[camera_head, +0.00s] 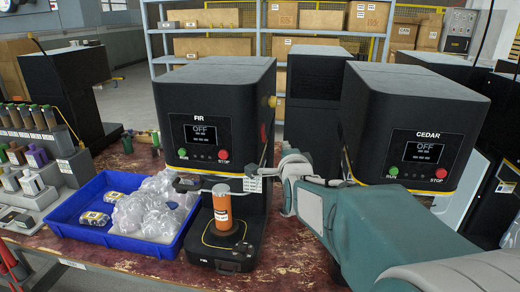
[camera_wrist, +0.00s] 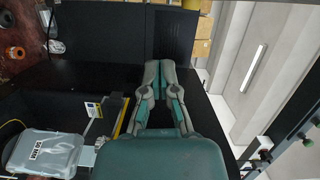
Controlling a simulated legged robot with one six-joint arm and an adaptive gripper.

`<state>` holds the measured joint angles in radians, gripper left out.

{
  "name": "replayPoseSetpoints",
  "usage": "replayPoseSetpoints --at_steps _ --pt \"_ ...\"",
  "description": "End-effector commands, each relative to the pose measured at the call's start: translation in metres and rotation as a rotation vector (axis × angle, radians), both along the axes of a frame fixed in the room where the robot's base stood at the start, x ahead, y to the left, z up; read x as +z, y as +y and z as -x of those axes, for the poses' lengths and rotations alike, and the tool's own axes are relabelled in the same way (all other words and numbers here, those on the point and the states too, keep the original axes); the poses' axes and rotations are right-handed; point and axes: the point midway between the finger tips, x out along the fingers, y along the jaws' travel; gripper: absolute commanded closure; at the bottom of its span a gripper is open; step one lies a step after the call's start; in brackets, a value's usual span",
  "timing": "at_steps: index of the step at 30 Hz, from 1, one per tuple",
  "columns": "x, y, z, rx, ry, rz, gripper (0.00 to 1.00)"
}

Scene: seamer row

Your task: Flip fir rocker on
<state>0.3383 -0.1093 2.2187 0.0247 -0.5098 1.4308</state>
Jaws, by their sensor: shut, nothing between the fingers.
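The FIR machine (camera_head: 215,115) is a black seamer head on the left, and its screen (camera_head: 201,134) reads OFF. A green RUN button (camera_head: 183,153) and a red STOP button (camera_head: 223,155) sit below the screen. I cannot pick out the fir rocker with certainty in either view. In the wrist view my gripper (camera_wrist: 159,68) is shut and empty, its fingertips together in front of a dark surface. In the head view my arm reaches in from the lower right, to the right side of the FIR machine. The fingers are not clear there.
An orange can (camera_head: 222,208) stands on the FIR base. A blue tray (camera_head: 150,247) with bagged items lies left of it. The CEDAR machine (camera_head: 412,130), also showing OFF, stands right, partly behind my arm. Shelves with boxes (camera_head: 220,47) are behind.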

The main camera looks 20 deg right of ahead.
Motion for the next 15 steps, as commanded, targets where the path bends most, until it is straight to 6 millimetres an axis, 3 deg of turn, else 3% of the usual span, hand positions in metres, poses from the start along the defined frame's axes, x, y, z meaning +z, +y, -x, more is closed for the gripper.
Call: replayPoseSetpoints --at_steps 10,15 --pt "-0.003 -0.021 -0.055 -0.001 0.003 -0.001 1.0" --pt "-0.005 0.001 -0.068 0.003 0.001 -0.001 1.0"
